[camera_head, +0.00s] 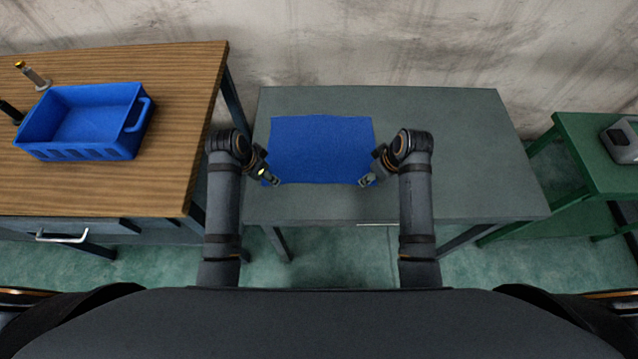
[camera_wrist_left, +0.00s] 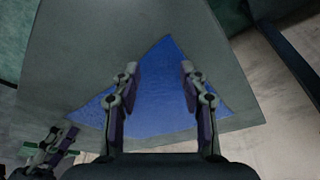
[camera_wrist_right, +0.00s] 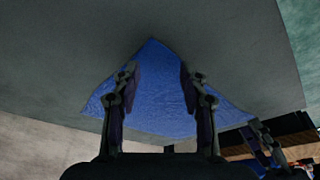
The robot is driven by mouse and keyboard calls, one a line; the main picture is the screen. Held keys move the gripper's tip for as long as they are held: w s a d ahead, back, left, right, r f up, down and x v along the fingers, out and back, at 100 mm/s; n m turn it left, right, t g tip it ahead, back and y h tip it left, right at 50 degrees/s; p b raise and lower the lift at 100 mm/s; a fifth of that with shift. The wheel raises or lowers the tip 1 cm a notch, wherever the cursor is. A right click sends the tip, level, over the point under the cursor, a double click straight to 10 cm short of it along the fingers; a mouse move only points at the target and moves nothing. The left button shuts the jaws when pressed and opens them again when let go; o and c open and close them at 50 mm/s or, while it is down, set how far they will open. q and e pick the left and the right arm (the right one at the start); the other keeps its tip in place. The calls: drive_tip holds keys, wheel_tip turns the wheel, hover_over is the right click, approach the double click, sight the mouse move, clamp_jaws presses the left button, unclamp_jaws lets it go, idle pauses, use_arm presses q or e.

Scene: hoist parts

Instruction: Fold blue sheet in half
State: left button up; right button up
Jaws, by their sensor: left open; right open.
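A blue sheet (camera_head: 322,148) lies flat and spread out on the grey table (camera_head: 440,150). Its near left and near right corners are by my grippers. My left gripper (camera_head: 272,181) is at the near left corner, with its fingers apart. My right gripper (camera_head: 367,181) is at the near right corner, also with fingers apart. In the left wrist view the sheet (camera_wrist_left: 160,90) shows between and beyond the open fingers, one corner pointing away. The right wrist view shows the sheet (camera_wrist_right: 158,95) likewise. Neither gripper holds the sheet.
A wooden table (camera_head: 180,110) at the left carries a blue crate (camera_head: 128,150) and a small upright metal part (camera_head: 35,76). A green table (camera_head: 590,150) at the right carries a grey device (camera_head: 622,140). The grey table is bare around the sheet.

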use_arm(q)
drive_tip(key=shift+s+f, duration=0.2)
drive_tip(key=shift+f, duration=0.25)
use_arm(e)
drive_tip(key=shift+s+f, duration=0.2)
drive_tip(key=shift+f, duration=0.2)
use_arm(q)
drive_tip(key=shift+w, duration=0.1)
use_arm(e)
drive_tip(key=shift+w+f, duration=0.1)
use_arm(q)
drive_tip(key=shift+f+b, duration=0.3)
use_arm(e)
drive_tip(key=shift+f, duration=0.25)
use_arm(q)
drive_tip(key=shift+r, duration=0.1)
drive_tip(key=shift+c, duration=0.8)
use_arm(e)
drive_tip(key=shift+r, duration=0.15)
drive_tip(key=shift+c, duration=0.9)
use_arm(q)
clamp_jaws()
use_arm(e)
clamp_jaws()
